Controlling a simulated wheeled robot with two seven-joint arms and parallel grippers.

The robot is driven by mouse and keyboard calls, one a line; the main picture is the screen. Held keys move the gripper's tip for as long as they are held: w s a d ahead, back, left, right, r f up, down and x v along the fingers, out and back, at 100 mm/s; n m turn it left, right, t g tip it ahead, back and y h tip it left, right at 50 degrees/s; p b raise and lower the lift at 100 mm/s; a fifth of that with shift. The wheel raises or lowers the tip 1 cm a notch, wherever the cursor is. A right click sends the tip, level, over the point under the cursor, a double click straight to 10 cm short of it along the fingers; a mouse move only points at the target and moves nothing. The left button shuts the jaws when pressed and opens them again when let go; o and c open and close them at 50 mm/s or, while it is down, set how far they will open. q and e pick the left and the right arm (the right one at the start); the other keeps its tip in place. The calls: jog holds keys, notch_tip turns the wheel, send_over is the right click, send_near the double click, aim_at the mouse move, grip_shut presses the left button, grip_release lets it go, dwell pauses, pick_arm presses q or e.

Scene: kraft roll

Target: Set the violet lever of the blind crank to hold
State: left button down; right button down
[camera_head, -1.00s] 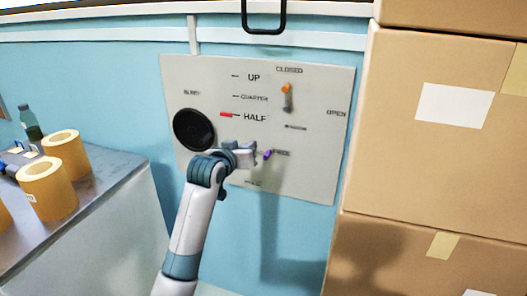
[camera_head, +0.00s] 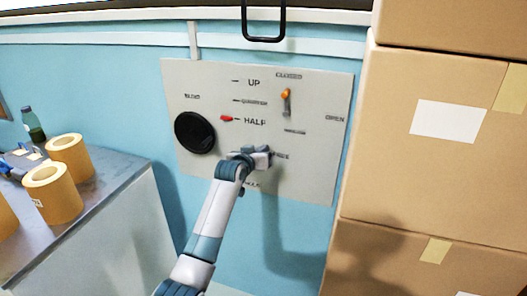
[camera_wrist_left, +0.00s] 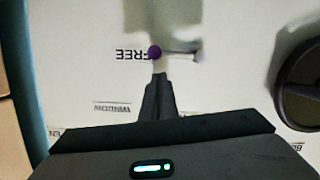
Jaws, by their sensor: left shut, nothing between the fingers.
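The blind crank panel (camera_head: 312,185) is a pale board on the blue wall. The violet lever's knob (camera_wrist_left: 154,52) shows in the left wrist view, where the picture is upside down; it lies against the word FREE, its stem running right in that view. In the head view my gripper hides the lever. My left gripper (camera_head: 265,153) is in front of the panel's lower middle. In the left wrist view its shut fingers (camera_wrist_left: 159,92) end just below the violet knob, with nothing between them; contact cannot be told. My right gripper is not in view.
The panel also has an orange lever (camera_head: 286,95) near CLOSED, a red pointer (camera_head: 226,118) at HALF and a black round knob (camera_head: 194,132). Stacked cardboard boxes (camera_head: 430,190) stand close on the right. A bench with kraft rolls (camera_head: 52,195) and a bottle (camera_head: 32,125) is on the left.

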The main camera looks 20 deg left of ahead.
pick_arm(q)
jog(key=shift+d+f, duration=0.2)
jog(key=shift+f, duration=0.6)
